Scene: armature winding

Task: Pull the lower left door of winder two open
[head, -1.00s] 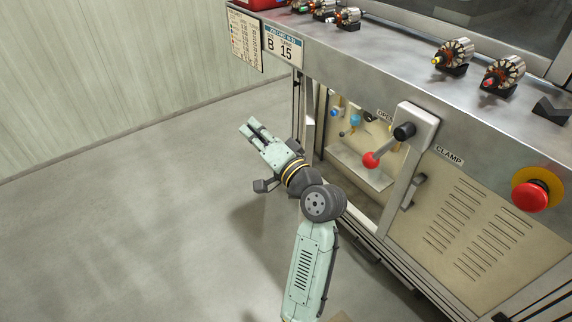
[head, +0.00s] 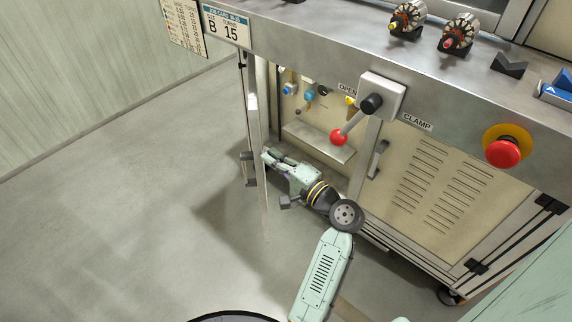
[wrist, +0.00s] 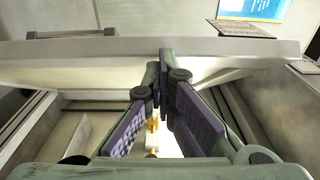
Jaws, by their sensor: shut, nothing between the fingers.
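The lower left door (head: 257,205) stands swung out from the cabinet, seen nearly edge-on in the head view. Its dark handle (head: 248,168) is on its left, outer side. In the wrist view the door (wrist: 120,60) crosses the picture ahead of the fingers, with the handle (wrist: 70,34) beyond it. My gripper (head: 268,156) is on the inner, right side of the door, close to its free edge. Its fingers (wrist: 166,60) are shut and empty, tips at the door panel. I cannot tell whether they touch it.
The open compartment holds blue knobs (head: 308,95) and a metal shelf (head: 318,140). A red-ball lever (head: 339,137) hangs in front. The vented right door (head: 440,190) is closed. A red stop button (head: 502,153) juts out at right. Floor at left is clear.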

